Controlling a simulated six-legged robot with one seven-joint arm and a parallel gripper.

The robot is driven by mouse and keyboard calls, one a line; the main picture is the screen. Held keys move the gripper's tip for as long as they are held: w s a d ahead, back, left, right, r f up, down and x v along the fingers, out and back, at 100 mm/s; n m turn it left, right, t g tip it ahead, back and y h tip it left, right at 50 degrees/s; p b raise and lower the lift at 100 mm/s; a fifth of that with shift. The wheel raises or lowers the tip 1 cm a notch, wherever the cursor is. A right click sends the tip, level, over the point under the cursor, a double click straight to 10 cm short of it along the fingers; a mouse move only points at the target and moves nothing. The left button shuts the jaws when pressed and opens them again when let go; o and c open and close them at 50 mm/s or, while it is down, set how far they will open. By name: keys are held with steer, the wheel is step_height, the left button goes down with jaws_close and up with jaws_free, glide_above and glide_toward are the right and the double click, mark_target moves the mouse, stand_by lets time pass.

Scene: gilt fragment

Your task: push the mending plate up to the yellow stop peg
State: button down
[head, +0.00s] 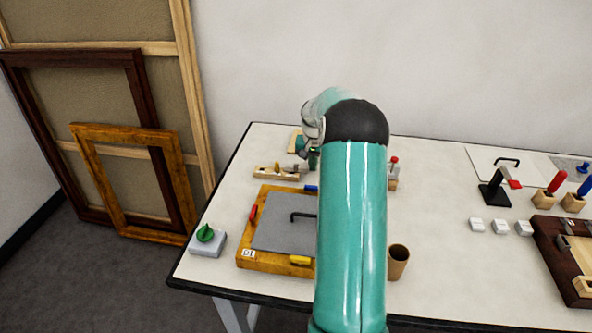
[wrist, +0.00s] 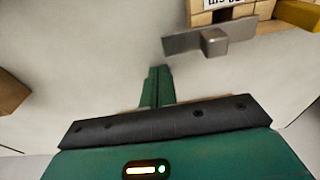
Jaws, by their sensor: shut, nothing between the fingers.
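My gripper (head: 313,158) is at the back of the table in the head view, its fingers shut and empty. In the wrist view the closed green fingers (wrist: 157,88) point at the pale tabletop. A flat grey metal plate with a square knob (wrist: 188,42), likely the mending plate, lies ahead and to the right of the fingertips, apart from them.
In the head view a gilt frame (head: 245,262) with a grey panel and coloured tabs lies at the front. A wooden rail (head: 265,173) lies left of my gripper. A brown cup (head: 398,262) stands right of my arm, which hides part of the table.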

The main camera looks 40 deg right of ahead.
mark_target(296, 168)
steer(key=shift+w+a+r, duration=0.1)
steer(key=shift+w+a, duration=0.15)
steer(key=shift+a, duration=0.6)
steer(key=shift+w+a, duration=0.2)
steer(key=shift+a, duration=0.65)
steer(key=shift+a, duration=0.15)
